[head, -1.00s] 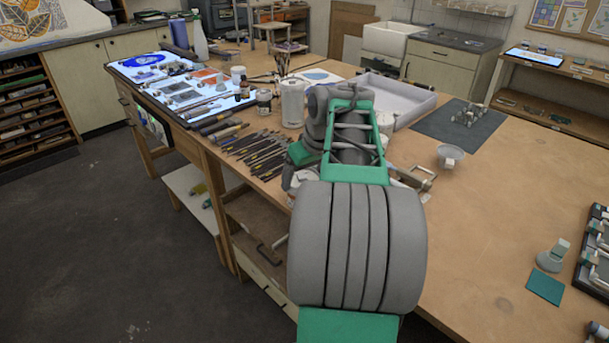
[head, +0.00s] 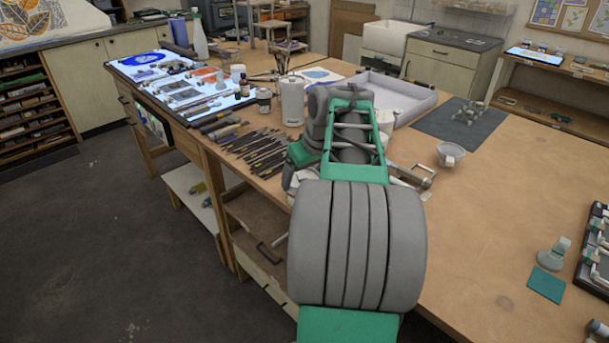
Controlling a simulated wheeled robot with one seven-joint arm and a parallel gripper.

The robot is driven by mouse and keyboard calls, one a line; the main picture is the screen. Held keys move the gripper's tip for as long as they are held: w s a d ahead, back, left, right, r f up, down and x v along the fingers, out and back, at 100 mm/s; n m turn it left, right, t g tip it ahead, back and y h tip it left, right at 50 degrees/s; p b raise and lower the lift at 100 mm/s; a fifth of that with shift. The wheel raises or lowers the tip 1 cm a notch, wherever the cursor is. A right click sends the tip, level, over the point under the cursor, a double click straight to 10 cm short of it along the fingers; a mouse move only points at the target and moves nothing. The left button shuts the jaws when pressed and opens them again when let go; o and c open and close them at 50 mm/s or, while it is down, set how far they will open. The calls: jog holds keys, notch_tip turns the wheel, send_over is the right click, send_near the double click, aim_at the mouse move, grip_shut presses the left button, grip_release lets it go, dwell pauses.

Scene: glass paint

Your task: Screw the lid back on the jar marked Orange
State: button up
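My arm rises through the middle of the head view and covers part of the workbench (head: 500,215). A grey metal part (head: 418,175) shows at the arm's right side, low over the bench, and seems to belong to my gripper. Its fingertips cannot be made out, nor whether it holds anything. No jar with a readable Orange mark shows, and no loose lid can be made out. A small jar with a pale label (head: 264,101) stands left of the arm, its writing too small to read. A white container (head: 385,120) is partly hidden behind the arm.
A large white canister (head: 292,102) stands close left of the arm, behind a row of tools (head: 258,150). A grey tray (head: 405,95), dark mat (head: 462,125) and small bowl (head: 450,154) lie to the right. The bench's right middle is clear.

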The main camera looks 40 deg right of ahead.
jog(key=shift+f, duration=0.1)
jog(key=shift+a+f+m+b, duration=0.1)
jog(key=shift+f+m+b, duration=0.05)
jog(key=shift+m+b, duration=0.35)
jog(key=m+b, duration=0.1)
jog(key=m+h+b, duration=0.1)
jog(key=m, duration=0.1)
jog(key=shift+w+a+m+g+h, duration=0.1)
jog(key=shift+a+m+g+h, duration=0.05)
jog(key=shift+m+g+h, duration=0.2)
jog(key=shift+m, duration=0.25)
jog(key=shift+w+a+m+g+h, duration=0.15)
jog(key=shift+m+g+h, duration=0.1)
jog(key=shift+m, duration=0.55)
jog(key=shift+m+p, duration=0.4)
jog(key=shift+m, duration=0.2)
jog(key=shift+m+g+h+p, duration=0.5)
jog(key=shift+m+g+p, duration=0.15)
jog(key=shift+m, duration=0.55)
